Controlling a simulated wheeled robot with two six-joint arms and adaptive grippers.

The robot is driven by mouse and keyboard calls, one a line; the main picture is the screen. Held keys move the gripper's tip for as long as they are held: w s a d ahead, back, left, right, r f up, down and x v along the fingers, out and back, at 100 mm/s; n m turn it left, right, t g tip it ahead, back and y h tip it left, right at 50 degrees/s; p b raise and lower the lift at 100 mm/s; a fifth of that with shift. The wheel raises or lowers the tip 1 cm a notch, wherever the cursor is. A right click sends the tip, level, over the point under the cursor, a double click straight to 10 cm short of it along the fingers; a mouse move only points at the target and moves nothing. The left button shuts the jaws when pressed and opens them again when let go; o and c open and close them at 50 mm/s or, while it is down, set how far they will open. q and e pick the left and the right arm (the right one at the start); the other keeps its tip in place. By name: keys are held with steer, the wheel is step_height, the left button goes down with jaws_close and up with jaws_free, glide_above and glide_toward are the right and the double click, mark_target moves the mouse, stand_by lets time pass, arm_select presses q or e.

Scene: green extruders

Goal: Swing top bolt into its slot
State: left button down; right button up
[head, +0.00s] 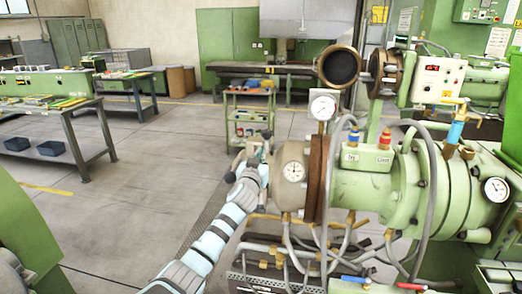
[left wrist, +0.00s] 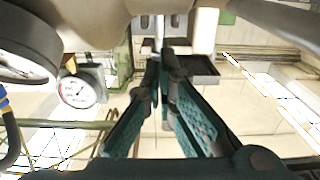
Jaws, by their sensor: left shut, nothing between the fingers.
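The green extruder (head: 365,190) fills the right of the head view, with a rust-brown flange (head: 318,180) and a beige end piece (head: 288,192) at its left end. My left gripper (head: 256,146) is beside the upper left of this end piece. In the left wrist view its two teal-padded fingers (left wrist: 163,62) come together at the tips, shut and empty. A beige rounded part (left wrist: 90,18) crosses the top of that view just beyond them. I cannot clearly make out the top bolt or its slot. My right gripper is not in view.
A dial gauge (head: 322,107) stands above the flange. Hoses and brass fittings (head: 345,240) hang below the barrel. A green trolley (head: 249,117) stands behind my gripper, and a workbench (head: 60,125) is at the left. The floor (head: 150,190) between is clear.

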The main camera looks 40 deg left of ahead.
arm_select(q)
steer(key=p+v, duration=0.1)
steer(key=v, duration=0.6)
steer(key=shift+p, duration=0.4)
steer(key=shift+w, duration=0.1)
